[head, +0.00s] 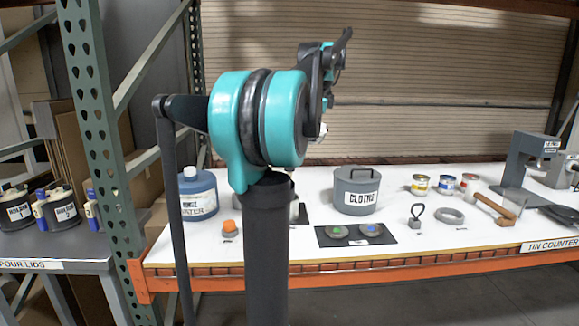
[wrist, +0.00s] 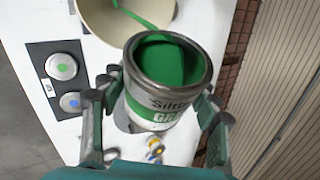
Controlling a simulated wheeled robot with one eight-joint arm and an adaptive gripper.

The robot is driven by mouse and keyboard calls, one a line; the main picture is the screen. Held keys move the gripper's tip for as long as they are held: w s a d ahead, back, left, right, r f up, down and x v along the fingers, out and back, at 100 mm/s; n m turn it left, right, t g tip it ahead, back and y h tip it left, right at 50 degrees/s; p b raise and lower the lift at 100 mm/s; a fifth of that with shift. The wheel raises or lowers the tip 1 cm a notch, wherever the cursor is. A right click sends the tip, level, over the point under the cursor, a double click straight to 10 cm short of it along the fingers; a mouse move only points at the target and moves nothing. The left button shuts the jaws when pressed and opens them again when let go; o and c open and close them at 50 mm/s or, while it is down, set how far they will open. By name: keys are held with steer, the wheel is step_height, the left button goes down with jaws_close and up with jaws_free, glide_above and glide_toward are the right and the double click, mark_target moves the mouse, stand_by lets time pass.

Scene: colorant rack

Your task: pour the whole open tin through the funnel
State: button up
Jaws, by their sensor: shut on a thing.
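The open tin (wrist: 165,95), silver with a green band and a partly readable label, shows in the wrist view with green paint inside. My gripper (wrist: 160,100) is shut on it, one finger on each side. The tin's mouth leans toward the cream funnel (wrist: 97,18) at the top of the wrist view. A green streak (wrist: 140,18) shows on or over the funnel beside the tin's rim; I cannot tell whether it is falling or clinging. The funnel's outlet is out of view. My arm hides the tin and funnel in the head view.
A dark mat (head: 388,240) holds two lids with green and blue dots. A grey canister (head: 357,193) marked CLOTHS, a blue water jug (head: 198,197), small tins (head: 446,185), a mallet (head: 495,208) and a grey stand (head: 522,165) share the white counter. A green upright (head: 92,110) stands at left.

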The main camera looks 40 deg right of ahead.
steer(key=shift+f+g+h+p, duration=0.3)
steer(key=shift+f+h+p, duration=0.05)
steer(key=shift+h+p, duration=0.25)
stand_by(1.1)
steer(key=shift+w+a+r+n+g+h, duration=0.2)
steer(key=shift+a+h, duration=0.15)
steer(key=shift+a, duration=0.05)
steer(key=shift+w+a+r+n+g+h, duration=0.15)
steer(key=shift+w+a+n+g+h, duration=0.05)
steer(key=shift+a+h, duration=0.2)
stand_by(1.2)
steer(key=shift+w+a+r+g+h, duration=0.1)
steer(key=shift+a+r+g+h, duration=0.2)
steer(key=shift+h, duration=0.35)
stand_by(1.1)
steer(key=shift+w+a+f+n+g+h, duration=0.15)
steer(key=shift+f+n+g+h, duration=0.25)
steer(key=shift+h, duration=0.3)
stand_by(1.1)
steer(key=shift+r+h, duration=0.15)
steer(key=shift+h, duration=0.25)
